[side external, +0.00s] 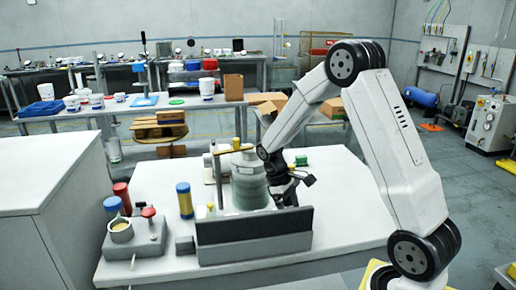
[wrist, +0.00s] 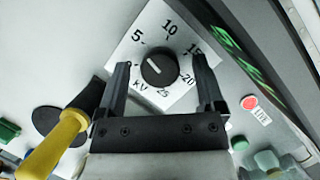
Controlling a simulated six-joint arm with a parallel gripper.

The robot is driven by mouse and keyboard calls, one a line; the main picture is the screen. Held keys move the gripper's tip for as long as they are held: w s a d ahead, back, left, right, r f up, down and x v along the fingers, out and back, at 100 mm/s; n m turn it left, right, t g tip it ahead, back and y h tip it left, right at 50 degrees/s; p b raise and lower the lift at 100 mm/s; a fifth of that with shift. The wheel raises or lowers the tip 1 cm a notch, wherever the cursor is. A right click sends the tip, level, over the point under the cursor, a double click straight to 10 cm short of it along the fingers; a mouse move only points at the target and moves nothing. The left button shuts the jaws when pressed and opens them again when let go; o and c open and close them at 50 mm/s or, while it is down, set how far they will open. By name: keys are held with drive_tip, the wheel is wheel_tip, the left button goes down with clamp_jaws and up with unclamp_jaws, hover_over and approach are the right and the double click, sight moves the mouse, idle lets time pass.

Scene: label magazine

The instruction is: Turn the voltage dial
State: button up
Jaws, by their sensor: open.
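The voltage dial (wrist: 158,68) is a round black knob on a white scale plate (wrist: 142,40) marked in kV, with numbers such as 5, 10, 15, 20 and 25. Its pale pointer mark points to the upper left, toward the low end of the scale. My gripper (wrist: 161,64) is open in the wrist view, with one finger to each side of the knob and gaps between. I cannot tell whether the fingertips are down at knob height. In the side view my gripper (side external: 284,192) is low behind a dark panel, and the dial is hidden.
The dark panel (side external: 254,235) stands close in front of my gripper. A large glassy cylinder (side external: 249,188) is just left of it. In the wrist view, a yellow handle (wrist: 52,145) lies lower left and a red button (wrist: 249,102) lies right. The table's right part is clear.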

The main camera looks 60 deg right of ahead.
clamp_jaws()
drive_tip(key=shift+m, duration=0.3)
drive_tip(key=m+y, duration=0.2)
drive_tip(key=m, duration=0.3)
drive_tip(key=shift+d, duration=0.15)
drive_tip(key=m+y, duration=0.1)
drive_tip(key=m, duration=0.1)
drive_tip(key=m+t, duration=0.1)
drive_tip(key=m, duration=0.2)
drive_tip(key=shift+s+t+y, duration=0.1)
drive_tip(key=shift+t+y, duration=0.2)
drive_tip(key=shift+y, duration=0.1)
idle(0.3)
unclamp_jaws()
